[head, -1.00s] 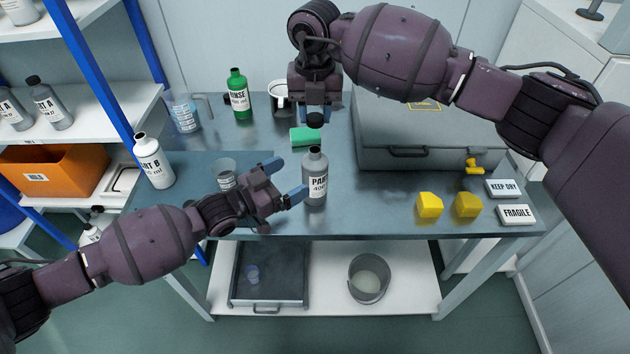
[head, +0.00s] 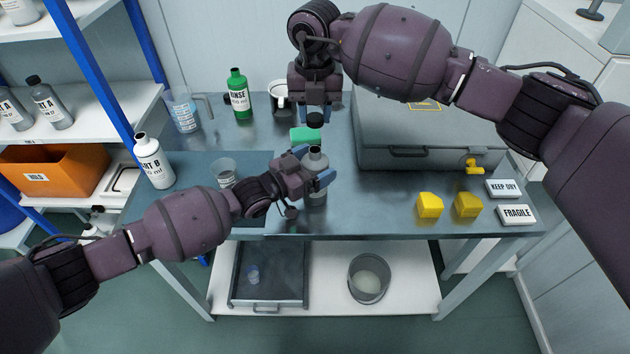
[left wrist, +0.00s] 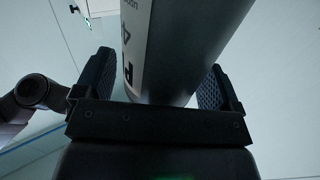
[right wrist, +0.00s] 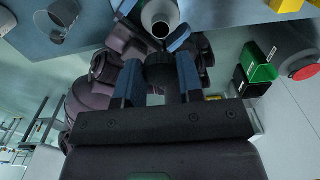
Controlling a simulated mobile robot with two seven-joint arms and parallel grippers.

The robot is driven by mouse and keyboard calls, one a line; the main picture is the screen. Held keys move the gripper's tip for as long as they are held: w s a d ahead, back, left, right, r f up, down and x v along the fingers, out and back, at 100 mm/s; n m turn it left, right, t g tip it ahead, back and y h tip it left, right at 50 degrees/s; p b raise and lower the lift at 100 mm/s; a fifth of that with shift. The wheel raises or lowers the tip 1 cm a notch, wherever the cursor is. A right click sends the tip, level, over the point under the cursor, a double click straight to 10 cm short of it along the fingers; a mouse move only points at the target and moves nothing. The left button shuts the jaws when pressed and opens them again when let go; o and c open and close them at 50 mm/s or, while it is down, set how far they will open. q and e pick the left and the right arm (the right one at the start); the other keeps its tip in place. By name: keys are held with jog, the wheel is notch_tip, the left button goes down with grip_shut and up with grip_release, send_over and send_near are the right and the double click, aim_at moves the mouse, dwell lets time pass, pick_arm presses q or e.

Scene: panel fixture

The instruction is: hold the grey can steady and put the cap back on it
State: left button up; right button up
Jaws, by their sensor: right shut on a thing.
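The grey can (head: 317,197) stands upright on the bench near its front edge, its mouth uncovered. In the right wrist view its open mouth (right wrist: 160,28) shows just past my right gripper. My left gripper (head: 314,166) has its fingers on either side of the can. In the left wrist view the can (left wrist: 185,45) is between the open fingers, with a gap beside the left one. My right gripper (right wrist: 160,80) is shut on the black cap (right wrist: 160,70). In the head view the cap (head: 314,120) is held above and behind the can, apart from it.
A green block (head: 303,135) lies behind the can. A glass beaker (head: 223,172) and a white bottle (head: 153,162) stand to the left. A grey case (head: 430,157) and two yellow blocks (head: 429,205) (head: 468,205) are to the right.

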aim_at(315, 148)
pick_arm(q)
jog(key=c, duration=1.2)
pick_arm(e)
jog(key=shift+f, duration=2.5)
jog(key=shift+f, duration=0.1)
jog(key=shift+f, duration=0.8)
jog(key=shift+f, duration=0.5)
